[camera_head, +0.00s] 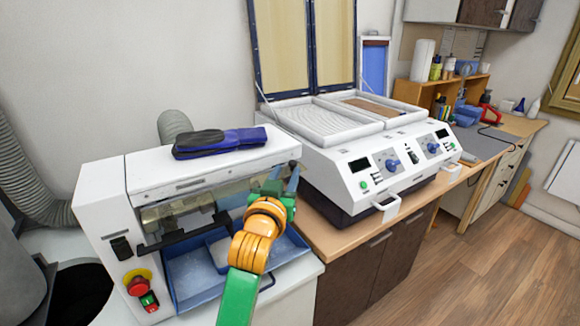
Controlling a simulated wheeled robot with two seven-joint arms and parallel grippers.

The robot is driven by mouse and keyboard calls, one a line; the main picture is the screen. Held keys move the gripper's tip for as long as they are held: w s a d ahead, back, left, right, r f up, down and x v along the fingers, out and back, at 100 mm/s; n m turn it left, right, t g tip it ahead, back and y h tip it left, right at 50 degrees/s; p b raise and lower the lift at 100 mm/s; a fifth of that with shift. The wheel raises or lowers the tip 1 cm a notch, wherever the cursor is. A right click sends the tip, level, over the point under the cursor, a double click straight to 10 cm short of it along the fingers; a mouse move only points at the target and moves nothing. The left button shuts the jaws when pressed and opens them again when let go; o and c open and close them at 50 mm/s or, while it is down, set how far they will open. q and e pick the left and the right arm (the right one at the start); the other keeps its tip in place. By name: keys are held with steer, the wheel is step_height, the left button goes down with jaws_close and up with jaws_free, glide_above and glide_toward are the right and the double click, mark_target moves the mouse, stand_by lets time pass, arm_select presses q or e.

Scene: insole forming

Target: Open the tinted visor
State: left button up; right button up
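The tinted visor (205,200) is a see-through panel across the front of the white machine at the left, and it looks lowered. A black bar handle (185,236) runs along its lower edge. Behind the panel, brownish blocks show dimly. My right gripper is not in view.
A blue tray (195,275) sits below the visor. A red stop button (137,285) is at its lower left. A white two-bed heating press (375,165) with raised lids stands to the right.

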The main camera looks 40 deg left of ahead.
mark_target(292, 163)
arm_select(q)
steer(key=x, duration=0.4)
steer(key=shift+w+f+p, duration=0.15)
steer(key=shift+w+p, duration=0.05)
steer(key=shift+p, duration=0.2)
steer(key=shift+s, duration=0.1)
steer(key=shift+d, duration=0.1)
jaws_close()
stand_by(0.6)
jaws_free()
